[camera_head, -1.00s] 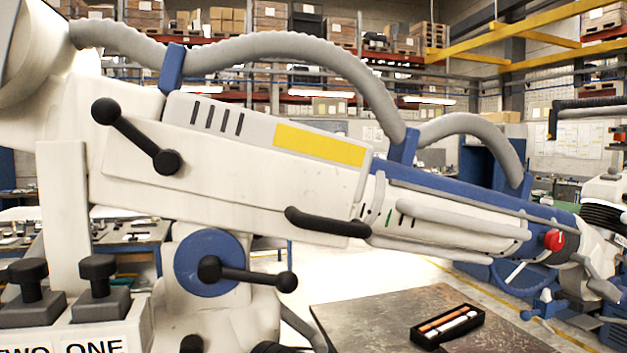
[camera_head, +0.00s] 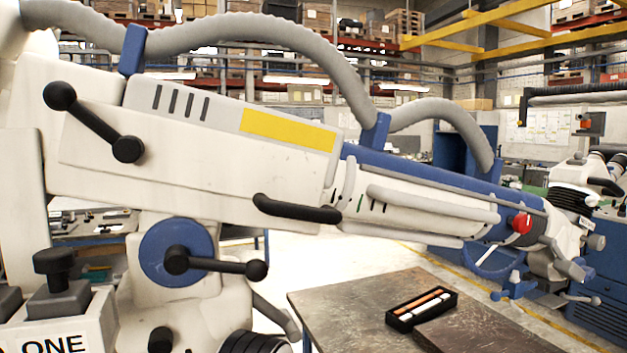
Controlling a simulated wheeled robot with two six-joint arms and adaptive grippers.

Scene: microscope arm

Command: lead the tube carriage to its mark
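The tube carriage seems to be the blue-topped, pale tube section (camera_head: 440,195) at the lower right end of a big white microscope arm (camera_head: 180,165). Its upper left end meets the white housing. A red knob (camera_head: 521,223) sits near its lower right end. A small green line (camera_head: 360,203) shows among short dark lines near the housing end; I cannot tell whether it is the mark. A black bar handle (camera_head: 297,208) lies along the housing's lower edge. A microscope head (camera_head: 575,190) is at the far right end. Neither of my grippers is in view.
A black lever (camera_head: 95,122) and a blue disc with a black handle (camera_head: 178,252) are on the machine. A base block labelled "ONE" (camera_head: 58,343) carries a black knob (camera_head: 55,262). A table (camera_head: 345,305) holds a black tray (camera_head: 394,318) with rods. Grey hoses (camera_head: 250,35) arch overhead.

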